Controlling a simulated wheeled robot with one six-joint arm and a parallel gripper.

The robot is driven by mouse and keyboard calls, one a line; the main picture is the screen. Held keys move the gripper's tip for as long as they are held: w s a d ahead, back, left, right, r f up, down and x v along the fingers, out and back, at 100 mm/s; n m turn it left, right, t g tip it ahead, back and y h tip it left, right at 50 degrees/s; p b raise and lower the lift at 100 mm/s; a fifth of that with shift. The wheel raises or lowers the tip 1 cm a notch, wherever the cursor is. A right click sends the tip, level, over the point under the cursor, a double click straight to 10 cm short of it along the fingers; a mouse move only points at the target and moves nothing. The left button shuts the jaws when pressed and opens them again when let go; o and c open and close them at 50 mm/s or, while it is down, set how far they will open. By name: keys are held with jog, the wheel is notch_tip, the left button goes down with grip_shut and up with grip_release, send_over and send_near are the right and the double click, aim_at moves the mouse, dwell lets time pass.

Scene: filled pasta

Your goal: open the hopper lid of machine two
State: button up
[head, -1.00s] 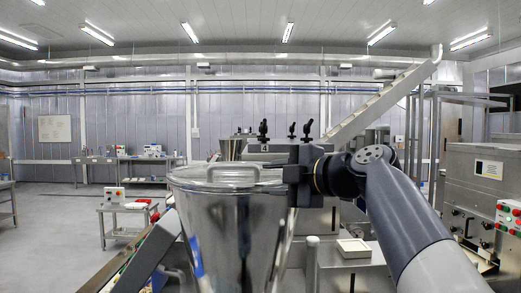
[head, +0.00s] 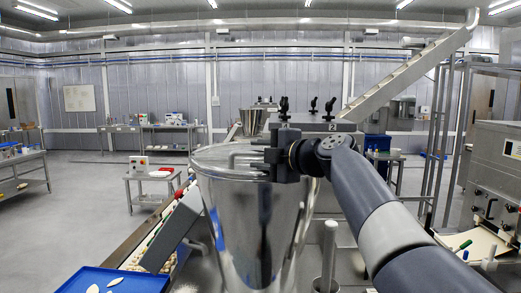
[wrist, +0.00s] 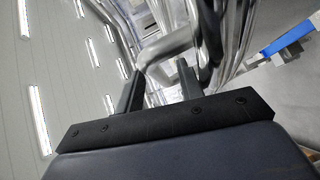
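The steel hopper (head: 252,225) stands upright in front of me in the head view, near a machine body marked 2 (head: 332,127). Its round lid (head: 212,160) lies flat and closed on the rim. A bar handle (head: 243,153) rises from the lid. My gripper (head: 268,158) is at the handle's right side, above the lid. In the wrist view my gripper's two dark fingers (wrist: 158,88) are spread apart. The shiny handle bar (wrist: 170,45) runs at their tips and partly between them. I cannot tell whether they touch it.
A blue tray (head: 112,280) with pale pieces is at the lower left. A conveyor (head: 130,258) runs beside the hopper. A second machine (head: 500,150) stands at the right. A small table (head: 150,180) is farther back, with open floor around it.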

jog(key=shift+c, duration=0.4)
grip_shut()
